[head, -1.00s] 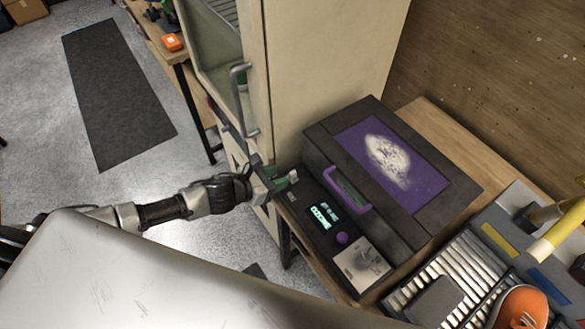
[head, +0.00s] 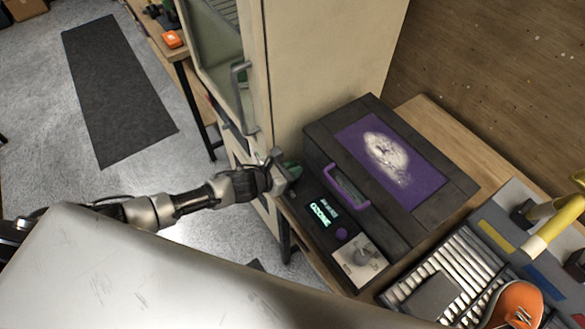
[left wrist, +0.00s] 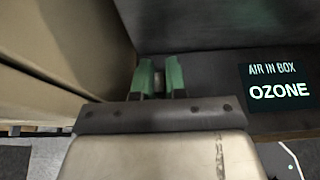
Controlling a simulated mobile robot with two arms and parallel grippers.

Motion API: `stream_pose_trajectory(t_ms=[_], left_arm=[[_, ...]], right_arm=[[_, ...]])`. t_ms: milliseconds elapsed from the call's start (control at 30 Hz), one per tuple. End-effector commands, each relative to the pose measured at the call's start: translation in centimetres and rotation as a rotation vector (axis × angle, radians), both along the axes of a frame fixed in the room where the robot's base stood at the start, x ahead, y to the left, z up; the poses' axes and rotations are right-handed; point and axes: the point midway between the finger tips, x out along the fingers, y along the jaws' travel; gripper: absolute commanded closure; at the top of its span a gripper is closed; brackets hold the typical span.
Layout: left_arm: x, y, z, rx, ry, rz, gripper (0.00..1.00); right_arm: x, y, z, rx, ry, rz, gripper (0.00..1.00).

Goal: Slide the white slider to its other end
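The dark ozone box (head: 322,196) stands on the wooden bench, with a control panel along its near side. My left gripper (head: 291,171) is at the left end of that panel, its green fingers pointing toward the box. In the head view the gripper hides the slider. Its track and which end it is at cannot be seen. My right gripper is not in view.
The display (head: 324,213) reads OZONE, with a purple knob (head: 341,234) and a pale dial plate (head: 359,262) beside it. A purple handle (head: 347,190) is on the lid. A tall beige cabinet (head: 325,60) stands close behind the gripper. An orange sneaker (head: 515,305) lies at lower right.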

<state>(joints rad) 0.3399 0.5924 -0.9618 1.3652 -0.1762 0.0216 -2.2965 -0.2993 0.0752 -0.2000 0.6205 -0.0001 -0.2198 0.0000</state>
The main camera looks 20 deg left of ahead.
Motion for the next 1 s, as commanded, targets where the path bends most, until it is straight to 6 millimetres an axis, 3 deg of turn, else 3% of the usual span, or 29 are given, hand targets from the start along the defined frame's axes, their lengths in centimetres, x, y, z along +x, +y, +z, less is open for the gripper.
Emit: stream_pose_trajectory(t_ms=[267, 600, 900, 933, 1000], left_arm=[[0.0, 0.0, 0.0, 0.000, 0.000, 0.000, 1.00], [-2.9, -3.7, 0.0, -0.002, 0.003, -0.002, 1.00], [-3.1, -3.9, -0.1, -0.002, 0.003, -0.003, 1.00], [-3.2, -4.0, -0.1, -0.002, 0.003, -0.003, 0.84], [-3.2, -4.0, -0.1, -0.002, 0.003, -0.004, 0.74]], right_arm=[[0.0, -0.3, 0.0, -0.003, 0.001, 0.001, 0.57], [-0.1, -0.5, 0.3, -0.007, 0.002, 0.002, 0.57], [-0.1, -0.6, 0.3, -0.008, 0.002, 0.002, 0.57], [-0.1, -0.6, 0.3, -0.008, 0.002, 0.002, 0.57], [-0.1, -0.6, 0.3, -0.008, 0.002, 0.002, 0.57]])
